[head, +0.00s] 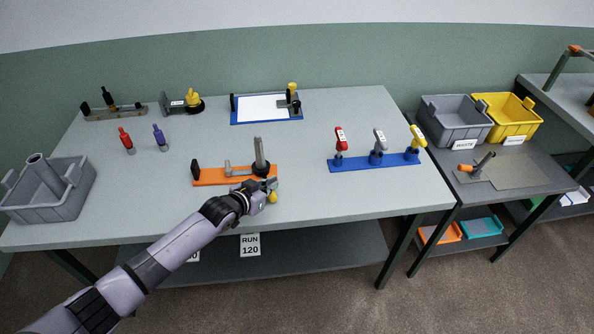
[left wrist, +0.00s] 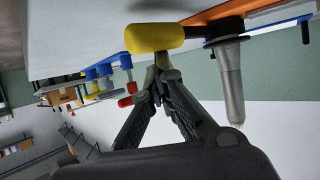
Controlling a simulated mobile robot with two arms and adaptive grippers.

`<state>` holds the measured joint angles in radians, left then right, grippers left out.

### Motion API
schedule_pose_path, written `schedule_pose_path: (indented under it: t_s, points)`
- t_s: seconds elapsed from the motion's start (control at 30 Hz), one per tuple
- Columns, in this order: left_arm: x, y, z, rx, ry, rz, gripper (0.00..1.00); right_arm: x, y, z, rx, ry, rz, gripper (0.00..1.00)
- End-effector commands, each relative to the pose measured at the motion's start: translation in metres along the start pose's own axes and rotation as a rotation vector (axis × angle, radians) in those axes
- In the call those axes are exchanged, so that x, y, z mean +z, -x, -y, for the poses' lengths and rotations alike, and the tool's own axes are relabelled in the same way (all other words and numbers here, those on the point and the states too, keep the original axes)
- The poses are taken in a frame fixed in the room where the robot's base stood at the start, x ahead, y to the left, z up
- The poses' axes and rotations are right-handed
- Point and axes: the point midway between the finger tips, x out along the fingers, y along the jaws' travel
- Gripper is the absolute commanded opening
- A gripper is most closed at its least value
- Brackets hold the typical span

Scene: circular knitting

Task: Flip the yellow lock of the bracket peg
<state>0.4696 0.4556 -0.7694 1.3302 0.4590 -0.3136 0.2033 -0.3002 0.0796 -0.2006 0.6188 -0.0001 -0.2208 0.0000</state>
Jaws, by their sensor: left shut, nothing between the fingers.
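The bracket with an orange base (head: 212,176) lies on the table in the head view. A grey peg (head: 259,152) stands upright near its right end, on a dark round foot. The yellow lock (head: 272,197) shows at the foot's front side. In the left wrist view the yellow lock (left wrist: 155,37) is a rounded bar running out from the dark foot beside the grey peg (left wrist: 231,85). My left gripper (head: 265,186) is shut and empty, its fingertips (left wrist: 161,66) right at the yellow lock. I cannot tell whether they touch it. My right gripper is not in view.
A blue rack (head: 375,163) with red, grey and yellow handles stands to the right. Behind are a blue board with white sheet (head: 262,108) and other fixtures. A grey bin (head: 48,205) sits at the left. The table front between bracket and rack is clear.

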Motion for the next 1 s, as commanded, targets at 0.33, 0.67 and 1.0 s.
schedule_pose_path:
  t_s: [0.33,0.67,1.0]
  points:
    - [0.007,0.012,0.014,-0.004,0.003,0.001,0.0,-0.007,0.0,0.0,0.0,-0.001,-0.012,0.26]
    - [0.01,0.017,0.019,-0.004,0.005,0.002,0.0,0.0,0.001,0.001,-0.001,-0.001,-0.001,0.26]
    - [0.01,0.017,0.02,-0.004,0.005,0.003,0.0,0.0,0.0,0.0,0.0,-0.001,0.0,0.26]
